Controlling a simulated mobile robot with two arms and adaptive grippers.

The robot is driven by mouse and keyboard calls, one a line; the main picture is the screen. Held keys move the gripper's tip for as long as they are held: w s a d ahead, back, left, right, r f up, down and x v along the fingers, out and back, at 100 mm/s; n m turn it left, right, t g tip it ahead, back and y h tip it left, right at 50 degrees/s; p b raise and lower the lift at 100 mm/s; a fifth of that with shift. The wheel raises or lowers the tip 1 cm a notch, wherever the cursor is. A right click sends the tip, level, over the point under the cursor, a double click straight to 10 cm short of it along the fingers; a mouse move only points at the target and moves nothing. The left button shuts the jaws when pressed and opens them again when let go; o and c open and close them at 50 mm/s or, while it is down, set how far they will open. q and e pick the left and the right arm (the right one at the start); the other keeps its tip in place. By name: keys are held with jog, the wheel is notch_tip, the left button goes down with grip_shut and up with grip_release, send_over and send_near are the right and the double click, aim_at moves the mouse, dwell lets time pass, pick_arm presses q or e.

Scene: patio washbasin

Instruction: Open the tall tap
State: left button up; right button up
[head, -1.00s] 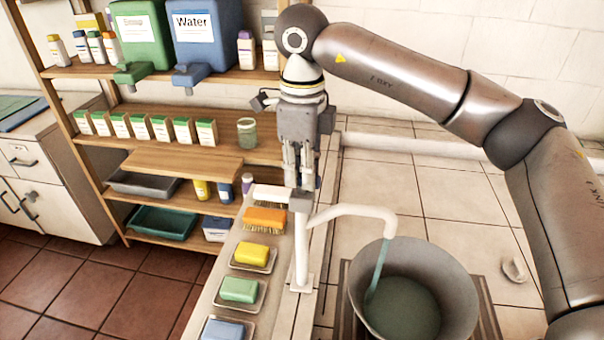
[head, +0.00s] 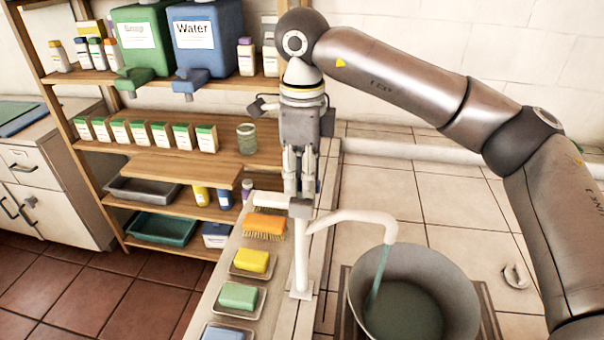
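The tall tap (head: 301,250) is white and stands upright on the counter ledge. Its spout (head: 352,217) reaches right over a round grey basin (head: 448,272). A thin blue-green stream (head: 378,275) runs from the spout into the liquid in the basin. A white lever (head: 270,199) points left from the grey tap head (head: 301,208). My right gripper (head: 300,193) points down just above the tap head, with its two fingers close together and nothing seen between them. Whether the fingertips touch the tap cannot be told. My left gripper is out of view.
Soaps on dishes, including a yellow one (head: 251,261) and a green one (head: 238,296), line the ledge left of the tap beside an orange brush (head: 264,226). A wooden shelf (head: 190,170) with bottles, boxes and dispensers stands behind. Tiled counter (head: 455,195) right of the tap is mostly clear.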

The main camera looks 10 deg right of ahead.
dwell(0.3)
notch_tip(320, 180, up, 12)
dwell(0.5)
jog(key=shift+f, duration=0.15)
